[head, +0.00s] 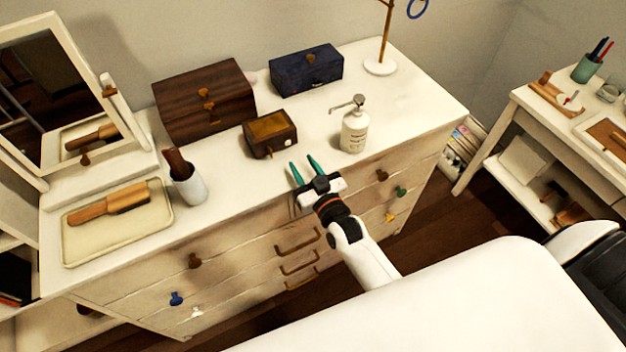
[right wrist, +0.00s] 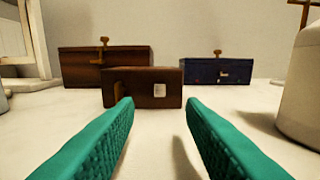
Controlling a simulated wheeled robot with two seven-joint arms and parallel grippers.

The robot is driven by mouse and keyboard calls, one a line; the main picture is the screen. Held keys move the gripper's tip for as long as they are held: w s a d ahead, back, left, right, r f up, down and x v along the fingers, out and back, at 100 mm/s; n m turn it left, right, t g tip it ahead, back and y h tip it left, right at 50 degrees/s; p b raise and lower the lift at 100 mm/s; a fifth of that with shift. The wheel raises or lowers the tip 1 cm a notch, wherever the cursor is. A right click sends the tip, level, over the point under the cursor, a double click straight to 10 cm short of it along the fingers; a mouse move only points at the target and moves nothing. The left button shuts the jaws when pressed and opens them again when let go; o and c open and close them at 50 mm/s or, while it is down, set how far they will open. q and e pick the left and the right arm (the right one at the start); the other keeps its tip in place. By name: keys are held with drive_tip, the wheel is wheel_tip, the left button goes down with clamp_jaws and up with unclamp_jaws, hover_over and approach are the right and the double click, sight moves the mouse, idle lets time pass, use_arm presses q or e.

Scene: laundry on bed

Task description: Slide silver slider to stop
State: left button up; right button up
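A small brown box (head: 270,132) with a golden-brown lid panel stands on the dresser top. On its front face, toward the right, is a small silver-white square piece (head: 289,142), likely the silver slider; it also shows in the right wrist view (right wrist: 159,90). A brown tab (right wrist: 119,90) is left of it on the same face. My right gripper (head: 304,167) is open and empty over the dresser's front part, apart from the box. In the right wrist view, its teal fingers (right wrist: 160,104) point at the box front. My left gripper is not in view.
A white pump bottle (head: 354,132) stands right of the box, close to my right finger's side. A larger wooden box (head: 205,100) and a dark blue box (head: 307,72) stand behind. A cup (head: 189,186) and tray (head: 75,250) are left. The top before the small box is clear.

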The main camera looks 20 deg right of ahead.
drive_tip(key=s, duration=0.5)
drive_tip(key=shift+s+d, duration=0.1)
drive_tip(key=shift+d, duration=0.1)
idle(0.3)
drive_tip(key=s+d+n+g+h, duration=0.1)
drive_tip(key=s+d+g, duration=0.1)
drive_tip(key=s+g, duration=1.55)
drive_tip(key=s+f+t, duration=0.1)
drive_tip(key=s+f, duration=0.1)
drive_tip(key=f, duration=1.1)
drive_tip(key=s+f+t, duration=0.1)
drive_tip(key=s+f, duration=0.1)
drive_tip(key=f, duration=1.1)
drive_tip(key=s+d+f+g, duration=0.1)
drive_tip(key=s+d+f, duration=0.2)
drive_tip(key=s+f, duration=1.4)
drive_tip(key=shift+s+h, duration=0.15)
drive_tip(key=shift+h, duration=0.15)
